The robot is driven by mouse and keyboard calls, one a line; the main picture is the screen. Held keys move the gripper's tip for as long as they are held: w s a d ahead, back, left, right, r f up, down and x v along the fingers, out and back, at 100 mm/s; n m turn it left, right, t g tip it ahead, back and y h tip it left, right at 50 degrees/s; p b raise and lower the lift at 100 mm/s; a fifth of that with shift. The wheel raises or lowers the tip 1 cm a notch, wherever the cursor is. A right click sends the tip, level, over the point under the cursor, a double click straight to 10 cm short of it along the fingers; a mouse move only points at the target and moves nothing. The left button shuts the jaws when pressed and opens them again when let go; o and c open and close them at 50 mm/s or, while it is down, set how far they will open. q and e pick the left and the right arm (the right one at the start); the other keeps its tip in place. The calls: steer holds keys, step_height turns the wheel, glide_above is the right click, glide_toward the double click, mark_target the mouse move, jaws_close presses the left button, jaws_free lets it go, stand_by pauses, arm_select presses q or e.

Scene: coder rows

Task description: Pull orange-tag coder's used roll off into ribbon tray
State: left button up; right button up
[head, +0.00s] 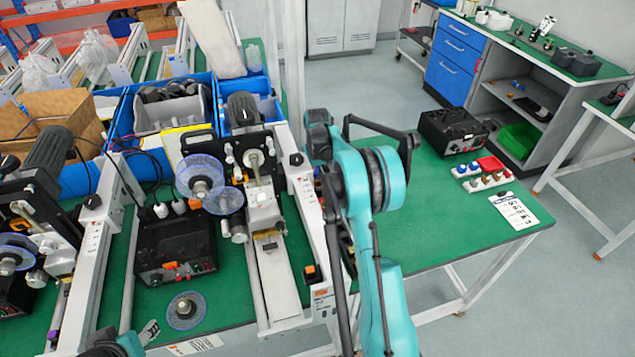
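The middle coder (258,175) carries two clear-flanged reels, an upper one (200,177) and a lower one (223,201), on its left side. Which of them is the used roll I cannot tell. A small orange tag (322,293) shows on the coder's right rail. Another clear-flanged roll (186,310) lies on the green bench in front. My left gripper (148,331) is only partly in view at the bottom edge, near that loose roll; its opening is unclear. My teal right arm rises right of the coder, and its gripper is not visible. I cannot identify the ribbon tray.
A black control box (176,245) stands left of the coder. Blue bins (120,130), one with a grey tray (172,112), and a cardboard box (45,125) are behind.

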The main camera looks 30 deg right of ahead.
steer(key=shift+f+b, duration=0.3)
steer(key=shift+f, duration=0.15)
stand_by(0.3)
steer(key=o, duration=1.2)
steer(key=shift+c, duration=0.2)
step_height(320, 180, up, 8)
steer(key=shift+f, duration=0.1)
